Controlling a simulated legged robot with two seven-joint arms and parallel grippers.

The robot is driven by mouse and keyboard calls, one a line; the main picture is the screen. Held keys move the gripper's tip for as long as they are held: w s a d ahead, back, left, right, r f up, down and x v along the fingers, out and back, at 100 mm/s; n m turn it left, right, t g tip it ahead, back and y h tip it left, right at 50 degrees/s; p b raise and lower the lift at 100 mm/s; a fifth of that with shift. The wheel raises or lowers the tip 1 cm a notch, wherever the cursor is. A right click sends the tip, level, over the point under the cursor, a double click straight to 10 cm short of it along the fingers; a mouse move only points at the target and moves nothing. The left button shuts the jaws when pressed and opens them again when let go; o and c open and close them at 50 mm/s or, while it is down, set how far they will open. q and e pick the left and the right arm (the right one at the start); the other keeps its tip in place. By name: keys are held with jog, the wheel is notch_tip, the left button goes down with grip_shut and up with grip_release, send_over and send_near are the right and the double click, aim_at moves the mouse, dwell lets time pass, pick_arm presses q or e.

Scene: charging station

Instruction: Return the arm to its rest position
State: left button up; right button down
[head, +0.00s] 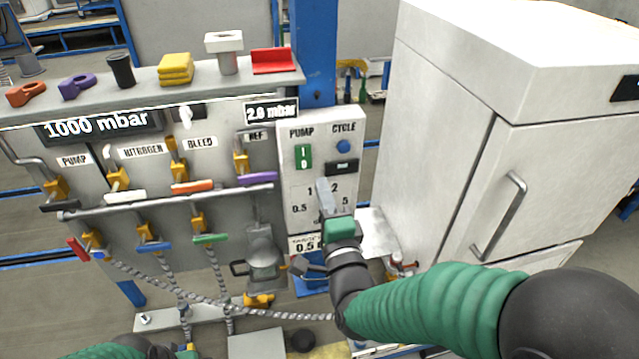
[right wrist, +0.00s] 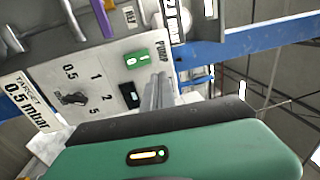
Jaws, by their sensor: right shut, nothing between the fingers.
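My right gripper (head: 323,184) is in front of the pump and cycle control panel (head: 350,125), its thin grey fingers together and empty. Its fingers (right wrist: 158,90) also show in the right wrist view, pointing at the panel beside the green pump switch (right wrist: 137,58). I cannot tell whether they touch the panel. In the head view the gripper hides part of the dial area; the dial knob (right wrist: 72,98) shows in the right wrist view. My left arm shows only at the bottom left edge of the head view, and its fingers cannot be made out.
A valve panel (head: 110,225) with coloured handles and a rail stands on the left. A shelf on top holds several coloured parts, such as a yellow block (head: 176,68). A large white cabinet (head: 450,130) stands close on the right. Braided hoses (head: 220,305) hang below the valves.

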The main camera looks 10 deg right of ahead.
jog(key=s+d+f+n+g, duration=0.1)
jog(key=s+f+n+g, duration=0.3)
jog(key=f, duration=0.5)
jog(key=s+d+f+n+g, duration=0.2)
jog(key=f+n+g, duration=0.3)
jog(key=f+n, duration=0.3)
jog(key=s+d+f+n+g, duration=0.2)
jog(key=s+f+n+g, duration=0.1)
jog(key=s, duration=0.4)
jog(key=s+d+f+n+g+b, duration=0.1)
jog(key=s+d+f+n+g, duration=0.2)
jog(key=s+f+g, duration=0.2)
jog(key=shift+s+f, duration=0.2)
jog(key=shift+s, duration=1)
jog(key=shift+a, duration=0.2)
